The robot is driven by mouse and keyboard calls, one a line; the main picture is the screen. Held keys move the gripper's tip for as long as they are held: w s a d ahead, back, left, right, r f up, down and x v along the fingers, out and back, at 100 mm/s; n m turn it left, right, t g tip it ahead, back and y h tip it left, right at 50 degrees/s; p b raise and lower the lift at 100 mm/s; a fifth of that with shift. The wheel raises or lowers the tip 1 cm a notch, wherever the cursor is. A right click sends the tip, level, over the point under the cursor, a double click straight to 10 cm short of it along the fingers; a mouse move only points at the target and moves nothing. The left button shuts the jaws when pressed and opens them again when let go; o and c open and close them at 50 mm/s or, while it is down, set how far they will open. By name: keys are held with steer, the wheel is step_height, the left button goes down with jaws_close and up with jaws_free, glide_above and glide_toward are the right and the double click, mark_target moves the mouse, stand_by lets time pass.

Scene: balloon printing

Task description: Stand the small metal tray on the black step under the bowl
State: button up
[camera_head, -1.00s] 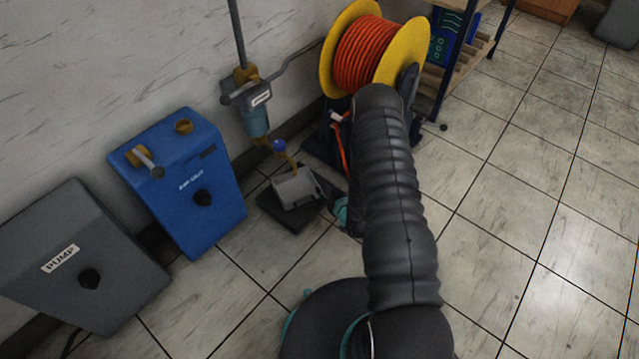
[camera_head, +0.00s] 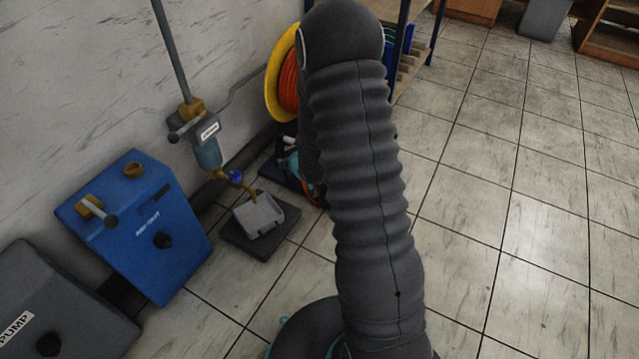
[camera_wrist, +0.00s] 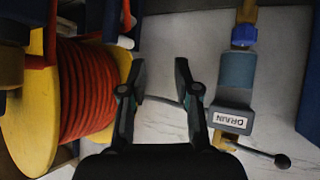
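The small grey metal tray (camera_head: 258,216) rests on the black step (camera_head: 264,243) on the floor in the head view. It sits under the drain outlet of the bowl (camera_head: 207,155), which hangs on the wall unit. The brass outlet tube reaches down over the tray's back edge. My gripper (camera_wrist: 159,78) is open and empty in the wrist view, with nothing between its fingers. The bowl (camera_wrist: 238,70) shows there to the right of the fingers. My arm hides the gripper in the head view, and the tray is not in the wrist view.
A yellow reel of orange hose (camera_wrist: 82,95) is left of my fingers in the wrist view. A blue box (camera_head: 137,225) and a grey pump box (camera_head: 55,310) stand along the wall.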

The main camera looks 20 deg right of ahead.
steer(key=s+a+r+m+g+h, duration=0.1)
steer(key=s+r, duration=0.5)
steer(key=r, duration=0.5)
steer(key=s+r+m+g+h, duration=0.1)
steer(key=s+r, duration=0.5)
steer(key=r, duration=0.4)
steer(key=s+a+r+g, duration=0.1)
steer(key=s+r, duration=0.1)
steer(key=s, duration=0.5)
steer(key=s+a+r+g, duration=0.1)
steer(key=s+r, duration=0.2)
steer(key=s, duration=0.5)
steer(key=s+a+r+m+g+y, duration=0.1)
steer(key=s+a+r, duration=0.1)
steer(key=s, duration=0.6)
steer(key=shift+s+r, duration=0.25)
steer(key=shift+r, duration=0.35)
